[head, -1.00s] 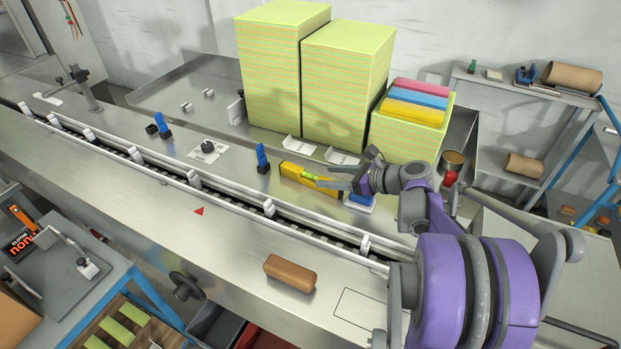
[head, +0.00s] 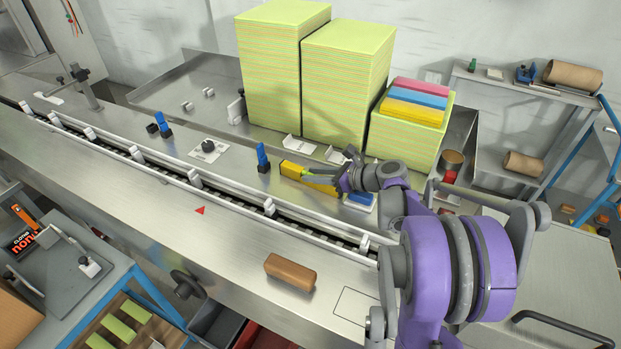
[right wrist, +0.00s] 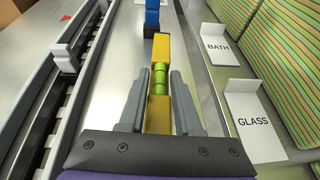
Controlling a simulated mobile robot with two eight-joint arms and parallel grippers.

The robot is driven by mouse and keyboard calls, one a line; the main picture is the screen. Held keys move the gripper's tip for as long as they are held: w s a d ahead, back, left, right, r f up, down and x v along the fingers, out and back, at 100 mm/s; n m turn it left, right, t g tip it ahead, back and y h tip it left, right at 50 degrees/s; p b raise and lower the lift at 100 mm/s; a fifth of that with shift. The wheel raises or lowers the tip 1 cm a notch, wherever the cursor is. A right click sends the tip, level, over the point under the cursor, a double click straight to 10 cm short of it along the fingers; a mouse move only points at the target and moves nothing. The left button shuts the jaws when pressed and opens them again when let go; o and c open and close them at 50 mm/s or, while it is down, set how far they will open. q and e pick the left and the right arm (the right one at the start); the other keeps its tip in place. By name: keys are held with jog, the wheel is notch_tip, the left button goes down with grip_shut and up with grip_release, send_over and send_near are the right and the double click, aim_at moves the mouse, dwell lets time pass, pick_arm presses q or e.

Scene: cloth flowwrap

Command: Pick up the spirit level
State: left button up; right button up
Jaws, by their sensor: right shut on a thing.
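The yellow spirit level (head: 294,170) with a green vial lies on the steel deck behind the conveyor rail in the head view. It also shows in the right wrist view (right wrist: 161,50), running lengthwise between the fingers. My right gripper (head: 318,178) is around its near part and shut on it. In the right wrist view the fingers of that gripper (right wrist: 160,100) stand on either side of the level, by the green vial. The level appears to rest on the deck still; any gap beneath it cannot be told. My left gripper is not in view.
A blue clamp (head: 262,157) stands just beyond the level's far end. The conveyor rail (head: 230,193) runs along the front side. Label holders (right wrist: 227,45) and tall cloth stacks (head: 345,80) stand behind. A brown block (head: 290,272) lies on the front deck.

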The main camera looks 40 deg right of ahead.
grip_shut()
notch_tip(320, 180, up, 10)
jog(key=shift+p, duration=0.35)
